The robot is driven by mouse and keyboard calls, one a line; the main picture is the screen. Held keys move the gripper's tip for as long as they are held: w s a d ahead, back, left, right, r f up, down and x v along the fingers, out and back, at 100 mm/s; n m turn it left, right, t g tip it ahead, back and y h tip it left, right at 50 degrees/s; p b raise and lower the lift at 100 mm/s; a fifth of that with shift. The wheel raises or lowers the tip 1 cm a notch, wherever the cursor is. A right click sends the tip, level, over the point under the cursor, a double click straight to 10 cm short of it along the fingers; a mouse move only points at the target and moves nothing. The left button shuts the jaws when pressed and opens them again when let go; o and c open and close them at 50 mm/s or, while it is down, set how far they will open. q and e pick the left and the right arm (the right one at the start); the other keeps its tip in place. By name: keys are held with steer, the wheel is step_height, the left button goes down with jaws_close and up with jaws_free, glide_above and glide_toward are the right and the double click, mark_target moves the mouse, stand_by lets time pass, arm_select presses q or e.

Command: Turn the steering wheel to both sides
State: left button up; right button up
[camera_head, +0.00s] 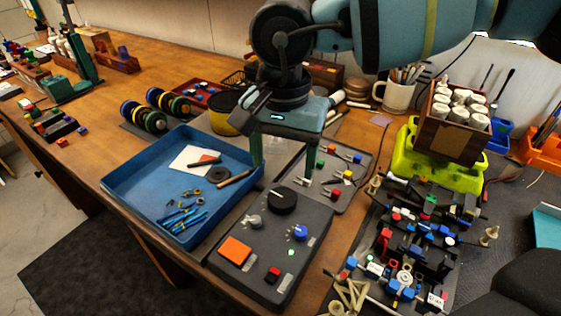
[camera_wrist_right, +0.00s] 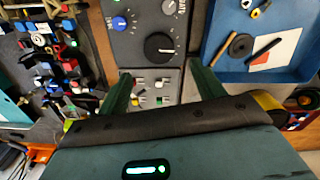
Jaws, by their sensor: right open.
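No wheel with a rim stands out; the largest round control is a black knob with a white mark (camera_head: 282,200) on the dark grey control box (camera_head: 262,226). The knob also shows in the right wrist view (camera_wrist_right: 159,46), upper middle. My right gripper (camera_head: 283,157) is open and empty, fingers pointing down, just behind the knob and apart from it. In the right wrist view its two fingers (camera_wrist_right: 161,82) frame a grey panel of small coloured switches (camera_wrist_right: 152,88), with the knob beyond the fingertips. My left gripper is not in view.
The box also has a blue knob (camera_head: 298,232), a grey knob (camera_head: 254,221), an orange square button (camera_head: 235,250) and a small red one (camera_head: 273,274). A blue tray (camera_head: 120,185) with tools stands left. A cluttered black block assembly (camera_head: 415,240) stands right.

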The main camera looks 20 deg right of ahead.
mark_target(283, 195)
steer(key=shift+w+d+r, duration=0.1)
steer(key=shift+w, duration=0.1)
steer(key=shift+s+r, duration=0.1)
steer(key=shift+s, duration=0.2)
steer(key=shift+f, duration=0.55)
step_height(283, 195, down, 7)
steer(key=shift+r, duration=0.1)
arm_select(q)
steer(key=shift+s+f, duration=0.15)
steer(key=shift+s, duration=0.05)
arm_select(e)
steer(key=c, duration=1)
